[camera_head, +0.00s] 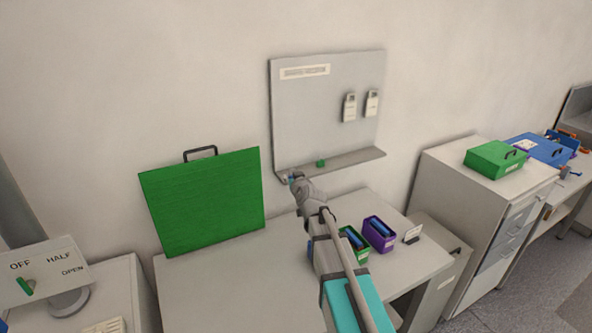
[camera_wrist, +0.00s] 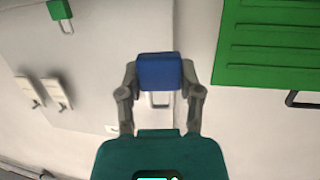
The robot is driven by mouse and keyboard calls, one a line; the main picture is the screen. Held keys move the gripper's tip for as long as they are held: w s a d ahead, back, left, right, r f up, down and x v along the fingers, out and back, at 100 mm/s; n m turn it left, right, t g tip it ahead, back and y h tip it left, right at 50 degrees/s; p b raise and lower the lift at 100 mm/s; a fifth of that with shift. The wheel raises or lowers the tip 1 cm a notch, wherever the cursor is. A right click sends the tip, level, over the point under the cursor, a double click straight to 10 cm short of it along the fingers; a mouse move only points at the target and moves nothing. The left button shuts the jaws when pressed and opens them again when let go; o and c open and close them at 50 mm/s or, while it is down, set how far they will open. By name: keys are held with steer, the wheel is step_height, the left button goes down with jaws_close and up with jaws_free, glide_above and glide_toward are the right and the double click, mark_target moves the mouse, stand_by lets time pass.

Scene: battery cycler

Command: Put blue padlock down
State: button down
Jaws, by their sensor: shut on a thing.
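The blue padlock (camera_wrist: 158,70) is between the two fingers of my gripper (camera_wrist: 160,79) in the wrist view. Its light shackle shows below the blue body in that picture. In the head view my gripper (camera_head: 294,182) is at the left end of the grey wall board's ledge (camera_head: 350,163).
Two pale tags (camera_head: 349,108) hang on the wall board (camera_head: 310,110). A large green panel (camera_head: 203,203) with a handle stands on the bench left of my arm. Green (camera_head: 355,243) and purple (camera_head: 379,234) bins stand on the bench to the right. The ledge right of the green padlock is clear.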

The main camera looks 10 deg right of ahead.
step_height(320, 180, up, 9)
steer(key=y+p, duration=0.1)
steer(key=p, duration=0.2)
steer(key=n+y+p, duration=0.1)
steer(key=p, duration=0.3)
steer(key=shift+s+d+f+n, duration=0.15)
steer(key=shift+n, duration=0.15)
steer(key=shift+f, duration=0.1)
steer(key=w+d+f+b, duration=0.1)
steer(key=w+f+b, duration=0.1)
steer(key=w, duration=0.2)
steer(key=w+d+f+b, duration=0.1)
steer(key=w+f+b, duration=0.2)
steer(key=w, duration=0.1)
steer(key=w+d+f+b, duration=0.1)
steer(key=w+f+b, duration=0.2)
steer(key=w, duration=0.1)
steer(key=shift+w+f+b, duration=0.4)
steer(key=shift+f, duration=0.1)
steer(key=shift+w+d+f+b, duration=0.1)
steer(key=shift+w+f+b, duration=0.3)
steer(key=shift+f+b, duration=1.6)
steer(key=shift+f, duration=0.1)
